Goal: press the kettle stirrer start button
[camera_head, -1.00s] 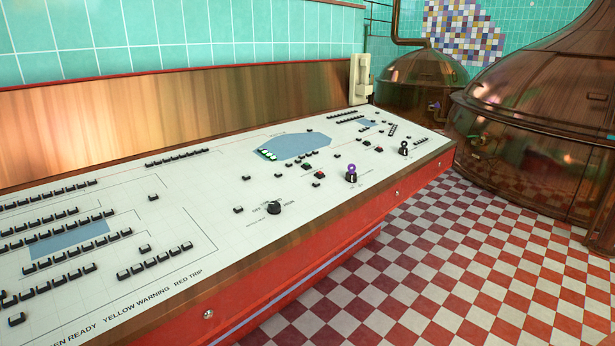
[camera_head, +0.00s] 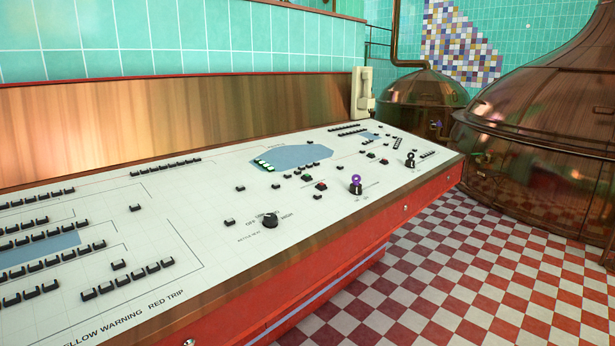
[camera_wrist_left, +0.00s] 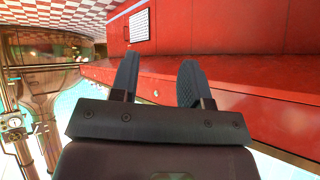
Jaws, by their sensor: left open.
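The control console's white sloping panel (camera_head: 210,220) carries rows of small black buttons, knobs and blue display areas. Near its middle are a small green-topped button (camera_head: 306,177) and a red-topped button (camera_head: 321,185). A similar small pair lies farther right, with a green one (camera_head: 372,155) and a red one (camera_head: 384,161). The labels there are too small to read, so I cannot tell which is the stirrer start button. My left gripper (camera_wrist_left: 157,78) shows only in the left wrist view, open and empty, with the red console side beyond its fingers. My right gripper is not in view.
A black knob (camera_head: 269,220) and a purple-topped knob (camera_head: 356,185) stand up from the panel. A cream telephone-like object (camera_head: 362,93) is at the console's far end. Copper kettles (camera_head: 545,130) stand beyond. The checkered floor (camera_head: 450,270) right of the console is clear.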

